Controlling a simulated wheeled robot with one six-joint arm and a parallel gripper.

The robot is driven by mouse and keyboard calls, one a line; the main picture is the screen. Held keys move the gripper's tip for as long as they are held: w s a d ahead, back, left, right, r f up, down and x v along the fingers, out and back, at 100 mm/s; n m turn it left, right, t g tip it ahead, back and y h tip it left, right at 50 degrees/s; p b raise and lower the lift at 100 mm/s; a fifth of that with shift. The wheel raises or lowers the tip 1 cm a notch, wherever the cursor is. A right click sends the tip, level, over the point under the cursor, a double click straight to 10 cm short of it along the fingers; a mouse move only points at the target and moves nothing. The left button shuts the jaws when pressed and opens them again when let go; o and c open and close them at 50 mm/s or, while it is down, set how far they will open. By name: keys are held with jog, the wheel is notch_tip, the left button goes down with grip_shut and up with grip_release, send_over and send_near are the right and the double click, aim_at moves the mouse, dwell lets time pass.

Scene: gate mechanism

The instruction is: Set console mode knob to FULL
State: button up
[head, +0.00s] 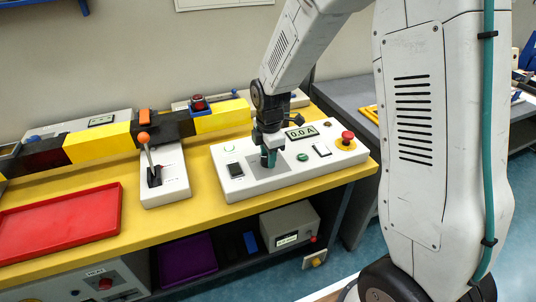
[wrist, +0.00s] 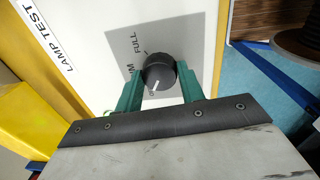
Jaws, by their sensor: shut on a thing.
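The mode knob (wrist: 159,70) is a round black knob on a grey plate (wrist: 108,38) of the white console (head: 241,186). My gripper (wrist: 159,80) has its green fingers on either side of the knob and is shut on it. The knob's white pointer line points down in the wrist view, toward a small, partly hidden label. The FULL label (wrist: 137,42) is above and left of the knob, and a label ending in M (wrist: 130,69) is at its left. In the head view my gripper (head: 268,158) hides the knob.
The console carries a display reading 0.0 A (head: 302,132), a red mushroom button (head: 347,137) and a green button (head: 302,157). An orange-topped lever (head: 146,147) stands on a white box to the left. A red tray (head: 62,222) lies further left on the yellow bench.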

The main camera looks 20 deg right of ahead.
jog(key=m, duration=0.5)
jog(key=shift+a+m, duration=0.1)
jog(key=shift+m, duration=0.3)
jog(key=m, duration=0.6)
jog(key=shift+w+h, duration=0.1)
jog(key=shift+h, duration=0.2)
jog(key=m, duration=0.6)
jog(key=shift+m+g, duration=0.3)
jog(key=shift+g, duration=0.1)
jog(key=m, duration=0.5)
jog(key=shift+w, duration=0.1)
jog(key=shift+m, duration=0.3)
jog(key=o, duration=1)
jog(key=shift+c, duration=0.2)
